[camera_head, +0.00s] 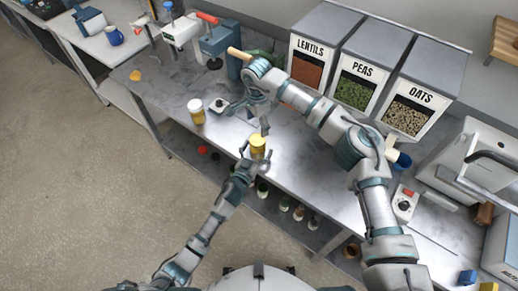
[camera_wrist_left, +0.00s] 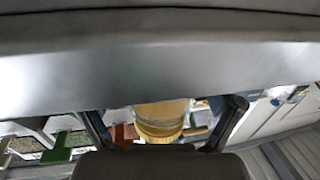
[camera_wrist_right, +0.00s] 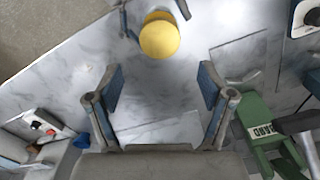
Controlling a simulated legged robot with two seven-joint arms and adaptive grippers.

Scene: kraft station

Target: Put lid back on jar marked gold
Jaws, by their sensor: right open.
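A jar with a round yellow top (camera_head: 258,147) stands near the bench's front edge. In the right wrist view the yellow top (camera_wrist_right: 160,40) faces me; I cannot tell whether it is a lid or the contents, and no marking is legible. My left gripper (camera_head: 256,157) has its fingers on either side of this jar; in the left wrist view the jar (camera_wrist_left: 162,122) sits between them with gaps on both sides. My right gripper (camera_head: 247,120) is open and empty just behind the jar, its fingertips (camera_wrist_right: 161,78) apart. A second jar (camera_head: 197,114), pale-topped with a yellowish body, stands to the left.
A small dark scale-like device (camera_head: 218,105) stands behind the jars. An orange-yellow piece (camera_head: 135,75) lies at the bench's left. Bins of lentils (camera_head: 305,72), peas (camera_head: 355,92) and oats (camera_head: 405,117) line the back. Small bottles stand on the shelf below. The bench's left part has clear room.

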